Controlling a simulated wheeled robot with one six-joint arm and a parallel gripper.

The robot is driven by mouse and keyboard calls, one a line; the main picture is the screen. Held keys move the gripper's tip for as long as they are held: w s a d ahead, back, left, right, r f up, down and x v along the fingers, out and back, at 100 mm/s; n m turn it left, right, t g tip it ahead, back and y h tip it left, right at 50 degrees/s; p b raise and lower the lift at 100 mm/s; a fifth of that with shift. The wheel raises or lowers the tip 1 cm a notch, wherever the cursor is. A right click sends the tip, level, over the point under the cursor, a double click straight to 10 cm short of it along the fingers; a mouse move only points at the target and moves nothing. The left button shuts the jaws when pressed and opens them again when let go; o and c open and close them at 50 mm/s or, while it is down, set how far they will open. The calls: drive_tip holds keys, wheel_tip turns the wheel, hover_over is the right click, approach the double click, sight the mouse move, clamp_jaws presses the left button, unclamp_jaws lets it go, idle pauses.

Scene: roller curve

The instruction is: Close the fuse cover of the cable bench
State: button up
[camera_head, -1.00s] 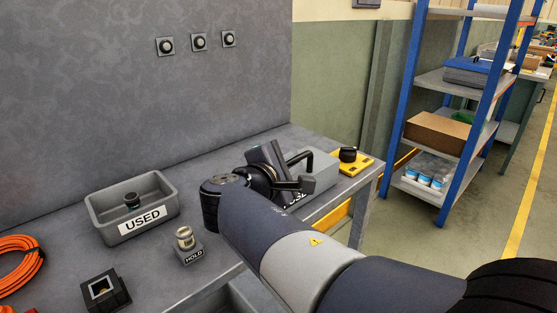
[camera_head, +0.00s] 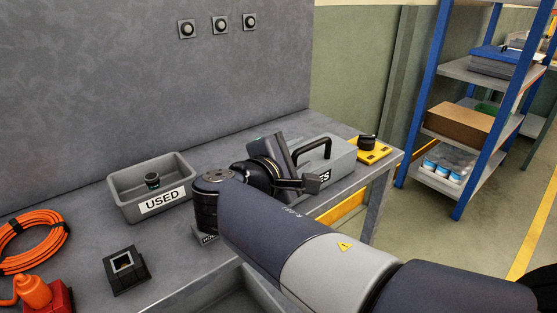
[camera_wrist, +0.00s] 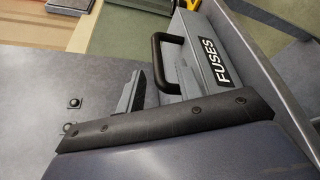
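In the head view a grey box (camera_head: 335,160) with a black carry handle (camera_head: 315,149) stands toward the right end of the bench. The wrist view shows its label reading FUSES (camera_wrist: 214,62) and the handle (camera_wrist: 165,62). I cannot tell which part is the fuse cover or how it stands. A black block (camera_head: 126,269) with a square opening sits at the front left of the bench. My gripper (camera_head: 312,183) appears in front of the grey box, and my arm hides part of the box.
A grey bin marked USED (camera_head: 118,196) holds a small dark round part (camera_head: 152,180). A labelled block (camera_head: 206,239) is mostly behind my arm. An orange cable coil (camera_head: 28,240) and a red and orange item (camera_head: 36,293) lie left. A yellow plate (camera_head: 372,151) carries a black knob.

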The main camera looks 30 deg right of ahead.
sight(307, 146)
drive_tip(key=shift+v, duration=2.9)
drive_tip(key=shift+b+x, duration=0.3)
drive_tip(key=shift+x, duration=5.05)
drive_tip(key=shift+d, duration=0.1)
drive_tip(key=shift+p+v, duration=0.5)
drive_tip(key=shift+v, duration=4.9)
drive_tip(key=x, duration=1)
drive_tip(key=shift+w+d+r, duration=0.25)
drive_tip(key=shift+w+d, duration=0.05)
drive_tip(key=shift+w, duration=0.05)
drive_tip(key=shift+w+a+r+n+g+p, duration=0.1)
drive_tip(key=shift+w+n+g+p, duration=0.25)
drive_tip(key=shift+p, duration=0.35)
drive_tip(key=shift+s, duration=0.15)
